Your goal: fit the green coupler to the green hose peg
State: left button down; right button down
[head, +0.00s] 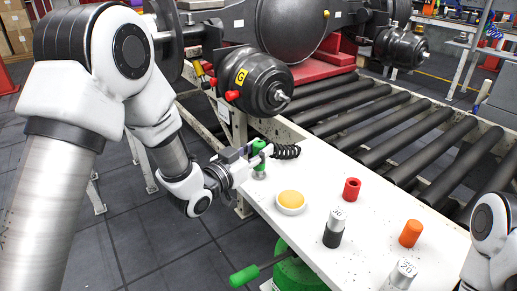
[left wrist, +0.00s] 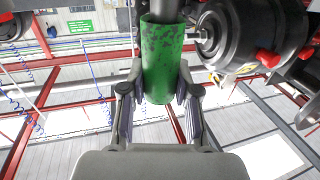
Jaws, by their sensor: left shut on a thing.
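A green coupler (left wrist: 168,62), a cylinder with worn dark patches, is between the two fingers of my left gripper (left wrist: 158,92) in the left wrist view. A dark grey round part meets its upper end there; I cannot tell whether it is joined to it. In the head view my left gripper (head: 253,162) is over the far left edge of the white bench, with the green coupler (head: 259,146) partly hidden by its fingers. A black coiled hose (head: 287,151) shows just right of the coupler. I cannot make out the green hose peg for certain. My right gripper is out of view.
A black chamber (head: 262,84) with red plugs hangs behind. A roller conveyor (head: 390,125) lies beyond.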

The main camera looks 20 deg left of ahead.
pick_arm(q)
jog(key=shift+f+b, duration=0.75)
jog(key=shift+f, duration=0.3)
jog(key=c, duration=0.8)
grip_release()
jog(key=shift+o, duration=0.2)
jog(key=v, duration=0.7)
jog(key=shift+s, duration=0.25)
